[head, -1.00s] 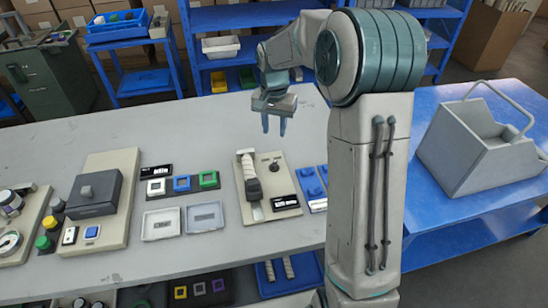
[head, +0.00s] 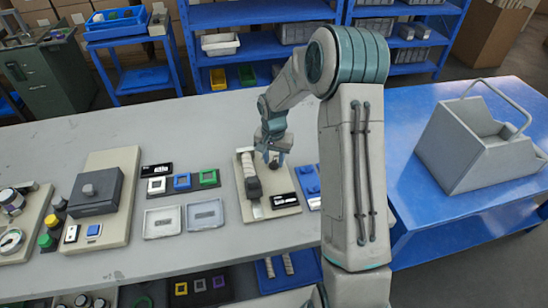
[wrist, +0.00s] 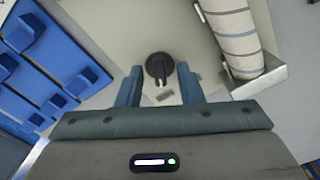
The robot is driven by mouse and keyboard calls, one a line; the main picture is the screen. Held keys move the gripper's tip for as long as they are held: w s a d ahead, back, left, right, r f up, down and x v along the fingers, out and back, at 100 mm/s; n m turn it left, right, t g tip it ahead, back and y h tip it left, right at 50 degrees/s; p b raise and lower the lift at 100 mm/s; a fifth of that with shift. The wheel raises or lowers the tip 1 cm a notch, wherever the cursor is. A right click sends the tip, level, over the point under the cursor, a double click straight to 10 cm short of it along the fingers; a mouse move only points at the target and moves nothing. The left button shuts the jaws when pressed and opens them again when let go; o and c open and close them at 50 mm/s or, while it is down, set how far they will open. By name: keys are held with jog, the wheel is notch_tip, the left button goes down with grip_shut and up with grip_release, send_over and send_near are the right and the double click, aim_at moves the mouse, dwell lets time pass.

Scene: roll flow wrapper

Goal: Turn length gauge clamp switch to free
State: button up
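A beige panel (head: 256,206) on the grey bench carries a striped pale roll (head: 248,166) with a dark end part. A round black rotary switch with a raised handle (wrist: 160,68) sits on this panel beside the roll; its handle points toward the bottom of the wrist view. A small grey mark (wrist: 165,96) shows below it; I cannot read any position label. My gripper (head: 274,158) is over the panel's far right part, pointing down. In the wrist view my gripper (wrist: 160,74) is open, its two fingers either side of the switch, apart from it.
Blue holders (wrist: 45,50) stand close beside the panel. A black display (head: 284,201) is on the panel's near right. Grey trays (head: 204,214) and colored square buttons (head: 182,182) lie to the left. A grey bin (head: 475,150) stands on the blue table at right.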

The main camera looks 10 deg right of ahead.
grip_shut()
jog(key=shift+n, duration=0.4)
jog(key=n+b, duration=0.1)
jog(key=n, duration=0.3)
jog(key=shift+n, duration=0.4)
jog(key=n, duration=0.6)
jog(key=shift+n, duration=0.3)
grip_release()
